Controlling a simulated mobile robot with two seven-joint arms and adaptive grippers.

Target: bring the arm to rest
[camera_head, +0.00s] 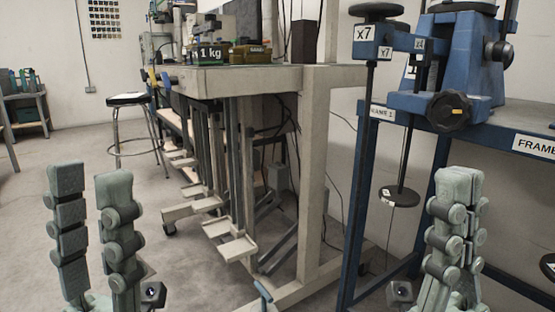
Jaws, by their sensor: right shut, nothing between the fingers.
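My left gripper (90,178) stands upright at the lower left, its two grey-green fingers apart with a gap between them and nothing in it. My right gripper (456,178) stands upright at the lower right, its fingers pressed together and empty. It is in front of the blue lever frame (448,75), whose label reads FRAME. A blue arm (402,38) marked x7 and x4 reaches left from the frame's head. A thin rod hangs from its left end, and a dark round weight plate (399,196) hangs low on a rod. Neither gripper visibly touches the frame.
A pale bench frame (312,170) with several pedals fills the middle. A box marked 1 kg (209,54) and a sand box (250,54) sit on its top. A stool (129,100) stands behind at left. The floor at left is open.

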